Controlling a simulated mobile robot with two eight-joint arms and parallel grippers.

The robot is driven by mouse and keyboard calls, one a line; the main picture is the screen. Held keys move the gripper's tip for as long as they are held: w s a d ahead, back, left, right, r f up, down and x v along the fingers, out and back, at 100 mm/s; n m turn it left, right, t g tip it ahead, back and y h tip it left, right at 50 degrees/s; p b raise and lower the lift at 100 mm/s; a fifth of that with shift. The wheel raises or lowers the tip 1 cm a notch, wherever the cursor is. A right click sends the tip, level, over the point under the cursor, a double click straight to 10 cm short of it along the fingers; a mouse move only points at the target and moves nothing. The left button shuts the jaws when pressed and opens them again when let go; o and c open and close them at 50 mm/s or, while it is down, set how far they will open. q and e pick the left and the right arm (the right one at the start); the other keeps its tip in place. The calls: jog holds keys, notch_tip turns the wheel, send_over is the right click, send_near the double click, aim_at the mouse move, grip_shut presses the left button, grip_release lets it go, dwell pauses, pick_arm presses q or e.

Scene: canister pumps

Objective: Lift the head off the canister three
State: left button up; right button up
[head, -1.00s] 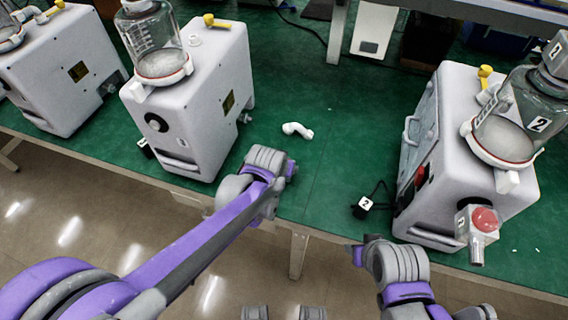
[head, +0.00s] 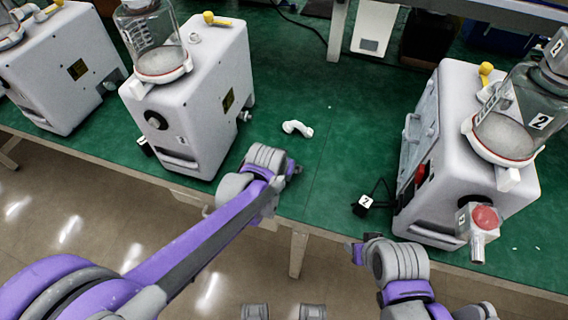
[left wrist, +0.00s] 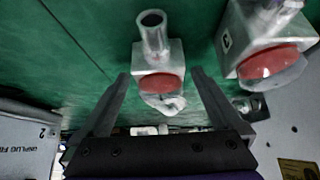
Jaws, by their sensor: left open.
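In the left wrist view my left gripper (left wrist: 161,73) is open, its two fingers on either side of a grey metal head (left wrist: 158,57) with a red round face and a short tube. The fingers look apart from it. A second head (left wrist: 265,50) with a red face is at the upper right. A canister jar (head: 510,120) marked 2 stands on the right pump.
Another pump (head: 60,75) stands at the far left. A red-faced head (head: 478,222) is on the front of the right pump (head: 455,150). A white bent piece (head: 297,128) lies on the green table (head: 320,165). A tag (head: 366,202) with a cord lies near the right pump.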

pick_arm(q)
jog(key=shift+r, duration=0.2)
jog(key=shift+r+p, duration=2)
jog(key=shift+r, duration=0.5)
jog(key=shift+r+p, duration=1.5)
jog(key=shift+r, duration=0.85)
jog(key=s+a+n+y, duration=0.1)
jog(key=s+a, duration=0.8)
jog(key=s, duration=0.2)
jog(key=s+a+n+g+y, duration=0.1)
jog(key=s+a+n, duration=0.1)
jog(key=s+a, duration=0.6)
jog(key=s, duration=0.3)
jog(key=shift+s+a, duration=0.2)
jog(key=shift+a, duration=0.15)
jog(key=shift+a, duration=0.1)
